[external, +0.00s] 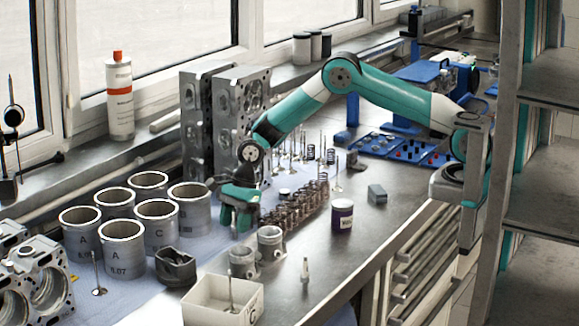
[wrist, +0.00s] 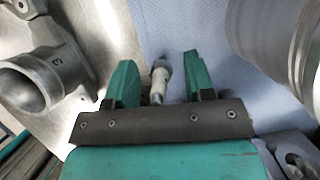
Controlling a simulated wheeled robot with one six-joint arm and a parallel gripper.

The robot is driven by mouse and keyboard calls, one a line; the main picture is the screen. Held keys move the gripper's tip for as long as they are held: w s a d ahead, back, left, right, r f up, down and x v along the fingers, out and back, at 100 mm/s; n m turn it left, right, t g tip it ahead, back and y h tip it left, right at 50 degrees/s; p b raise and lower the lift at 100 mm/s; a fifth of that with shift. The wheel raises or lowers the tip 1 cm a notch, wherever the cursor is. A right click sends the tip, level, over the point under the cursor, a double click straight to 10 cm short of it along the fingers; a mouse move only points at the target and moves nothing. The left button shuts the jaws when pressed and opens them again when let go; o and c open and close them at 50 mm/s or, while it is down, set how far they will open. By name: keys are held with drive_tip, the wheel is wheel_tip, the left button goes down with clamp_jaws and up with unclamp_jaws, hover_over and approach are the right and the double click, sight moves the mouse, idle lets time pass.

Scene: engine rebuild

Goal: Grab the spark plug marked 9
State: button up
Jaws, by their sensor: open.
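My gripper (wrist: 158,75) is open, with its two green fingers apart. A spark plug (wrist: 161,78) with a white body and a metal end lies between the fingers in the wrist view, closer to the left one. Its lower part is hidden behind the dark gripper edge, and I cannot read any number on it. In the external view my gripper (external: 238,220) is low over the bench, between the cylinder liners and the valve springs. The plug is not visible there. Another small, pale, plug-like part (external: 305,269) stands near the front of the bench; its marking is unreadable.
Grey liners (external: 123,247) stand left of my gripper; one liner (wrist: 275,40) fills the wrist view's upper right. A metal housing (wrist: 35,80) is close on the left.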

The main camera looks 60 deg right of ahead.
clamp_jaws()
